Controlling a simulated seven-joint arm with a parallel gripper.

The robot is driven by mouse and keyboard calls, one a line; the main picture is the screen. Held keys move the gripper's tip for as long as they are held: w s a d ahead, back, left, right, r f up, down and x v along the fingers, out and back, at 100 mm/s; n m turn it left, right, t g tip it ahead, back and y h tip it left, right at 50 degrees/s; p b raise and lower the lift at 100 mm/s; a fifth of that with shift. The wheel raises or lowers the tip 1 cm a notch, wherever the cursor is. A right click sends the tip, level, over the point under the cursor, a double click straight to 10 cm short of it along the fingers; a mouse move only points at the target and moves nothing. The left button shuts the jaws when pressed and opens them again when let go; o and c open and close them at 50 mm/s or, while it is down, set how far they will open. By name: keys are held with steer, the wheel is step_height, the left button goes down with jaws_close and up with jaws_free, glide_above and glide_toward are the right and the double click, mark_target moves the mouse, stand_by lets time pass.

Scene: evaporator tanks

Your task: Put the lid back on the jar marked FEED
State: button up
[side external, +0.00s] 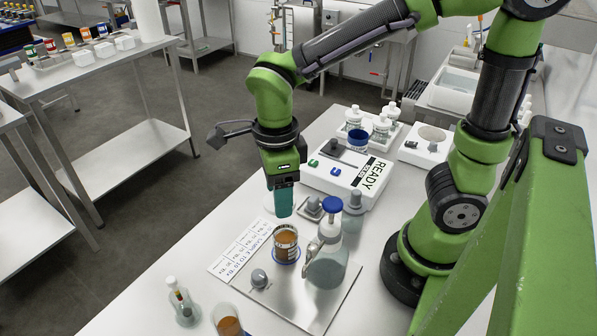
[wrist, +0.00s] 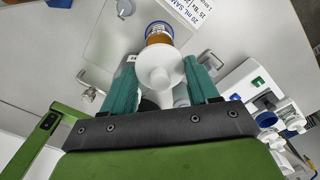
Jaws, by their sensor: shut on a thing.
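My gripper (side external: 281,212) is above the metal tray, its teal fingers pointing down. In the wrist view my gripper (wrist: 160,78) has its fingers on either side of a round white lid (wrist: 160,68) with a raised middle, and is shut on it. A jar of orange-brown contents (side external: 286,241) with a dark-and-white label stands upright on the tray, below and slightly right of the fingertips. The jar also shows in the wrist view (wrist: 158,37), partly hidden behind the lid, with blue at its edge. Its label is too small to read.
A clear bottle with a blue cap (side external: 328,255) stands close right of the jar. A grey knob (side external: 260,278) is on the metal tray (side external: 318,309). A white box marked READY (side external: 345,184) stands behind. Another brown-filled vessel (side external: 229,325) and a small bottle (side external: 183,306) stand in front.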

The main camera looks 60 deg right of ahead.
steer(key=shift+s+d+f+n, duration=0.1)
steer(key=shift+s+f+n, duration=0.2)
steer(key=shift+s+n, duration=0.15)
steer(key=shift+w+d+f, duration=0.1)
step_height(320, 180, down, 6)
steer(key=shift+f, duration=0.25)
stand_by(2.1)
steer(key=o, duration=1.3)
steer(key=shift+r, duration=0.1)
steer(key=shift+r, duration=3.4)
